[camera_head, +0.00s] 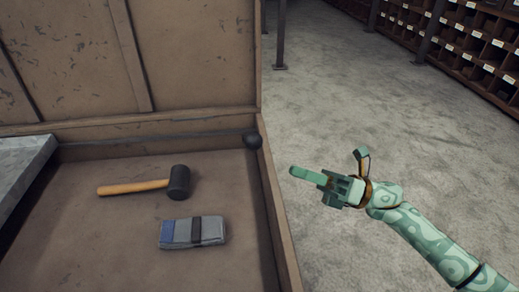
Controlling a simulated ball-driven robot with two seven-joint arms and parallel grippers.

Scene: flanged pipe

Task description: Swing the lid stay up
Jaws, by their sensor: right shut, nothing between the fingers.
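An open brown wooden chest (283,232) fills the left side, its lid (195,55) standing raised at the back. A thin dark bar, which looks like the lid stay (160,139), lies low along the back edge of the chest. A round black knob (253,141) sits at its right end, by the back right corner. My right gripper (298,172) is shut and empty. It is in front of and to the right of the knob, apart from it, just outside the chest's right wall, pointing left. My left gripper is out of view.
Inside the chest lie a mallet (179,183) with a wooden handle and a folded grey cloth-like bundle (193,232) with a dark band. A grey slab (22,165) is at the left. Bare floor (340,105) lies to the right, with posts and labelled pigeonhole shelves (470,35) behind.

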